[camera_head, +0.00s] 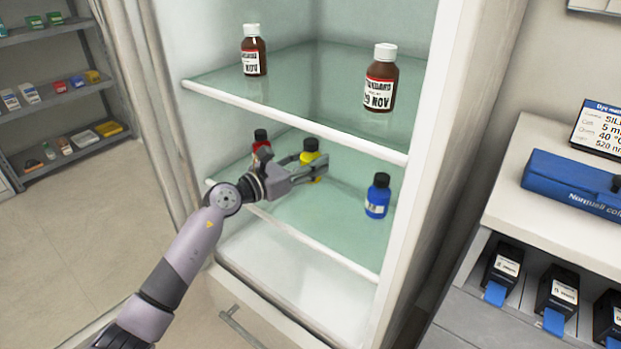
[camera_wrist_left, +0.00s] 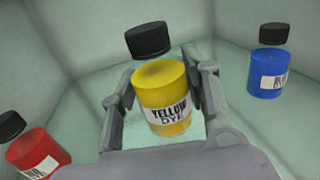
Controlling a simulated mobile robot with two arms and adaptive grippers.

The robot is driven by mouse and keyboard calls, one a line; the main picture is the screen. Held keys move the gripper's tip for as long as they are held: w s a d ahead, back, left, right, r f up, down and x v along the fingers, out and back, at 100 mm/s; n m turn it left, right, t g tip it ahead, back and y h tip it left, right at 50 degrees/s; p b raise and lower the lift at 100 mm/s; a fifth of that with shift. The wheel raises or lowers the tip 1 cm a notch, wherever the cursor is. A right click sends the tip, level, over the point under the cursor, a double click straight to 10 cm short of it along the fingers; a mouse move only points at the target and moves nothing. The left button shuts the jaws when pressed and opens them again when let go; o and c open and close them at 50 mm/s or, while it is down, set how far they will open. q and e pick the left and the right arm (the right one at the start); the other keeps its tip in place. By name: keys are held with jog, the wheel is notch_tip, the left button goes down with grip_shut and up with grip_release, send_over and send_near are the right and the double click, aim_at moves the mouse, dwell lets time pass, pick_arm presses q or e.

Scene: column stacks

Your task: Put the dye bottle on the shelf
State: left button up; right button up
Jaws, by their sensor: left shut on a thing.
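The yellow dye bottle (camera_head: 309,158) with a black cap is inside the open cabinet, above or on its lower glass shelf (camera_head: 330,215). I cannot tell whether its base touches the glass. My left gripper (camera_head: 308,170) is shut on it, with one finger on each side of its body. In the left wrist view the yellow bottle (camera_wrist_left: 165,95) shows its "YELLOW DYE" label facing me. A red bottle (camera_head: 261,142) is to its left and a blue bottle (camera_head: 377,198) to its right, both on the lower shelf. My right gripper is not in view.
Two brown bottles (camera_head: 254,55) (camera_head: 380,85) stand on the upper glass shelf (camera_head: 300,100), above my left gripper. The cabinet's right side wall (camera_head: 420,150) is close to the blue bottle. A counter with a blue case (camera_head: 575,182) is at the right.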

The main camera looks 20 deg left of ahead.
pick_arm(q)
notch_tip(320, 180, down, 4)
jog(key=shift+r+b, duration=0.1)
jog(key=shift+b, duration=0.75)
jog(key=shift+w+d, duration=0.1)
jog(key=shift+w, duration=0.1)
jog(key=shift+f, duration=0.25)
jog(key=o, duration=1.3)
jog(key=shift+r, duration=0.1)
